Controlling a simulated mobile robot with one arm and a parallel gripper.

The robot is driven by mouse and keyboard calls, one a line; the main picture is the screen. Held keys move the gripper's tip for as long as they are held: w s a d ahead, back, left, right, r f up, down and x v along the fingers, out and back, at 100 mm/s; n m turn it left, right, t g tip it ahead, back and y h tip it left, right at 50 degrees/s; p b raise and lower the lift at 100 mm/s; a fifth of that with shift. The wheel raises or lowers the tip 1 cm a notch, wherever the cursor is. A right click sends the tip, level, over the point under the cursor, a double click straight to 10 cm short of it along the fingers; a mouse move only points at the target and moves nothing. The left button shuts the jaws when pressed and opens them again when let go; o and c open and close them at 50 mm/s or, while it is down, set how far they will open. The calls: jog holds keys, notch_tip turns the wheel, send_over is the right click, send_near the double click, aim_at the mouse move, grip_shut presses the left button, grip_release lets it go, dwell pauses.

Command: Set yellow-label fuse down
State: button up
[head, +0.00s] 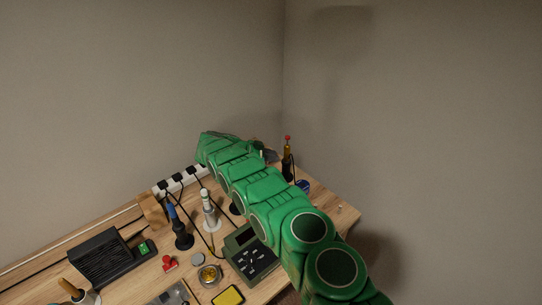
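My green arm crosses the workbench (335,212) from the lower right to its far back corner. A small dark grey piece beside the arm's far end may be part of my gripper. Its fingertips are hidden behind the arm, so I cannot see whether they are open or hold anything. I cannot make out the yellow-label fuse anywhere in the head view.
A black box (105,257), a blue-handled iron (178,232), a white power strip (182,181), a dark green meter (249,258), a round brass-coloured dish (209,274) and a yellow pad (229,297) crowd the bench. A red-tipped bottle (287,160) stands near the back corner. Walls close off the back.

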jog(key=shift+o, duration=1.3)
jog(key=shift+r, duration=0.15)
jog(key=v, duration=1.2)
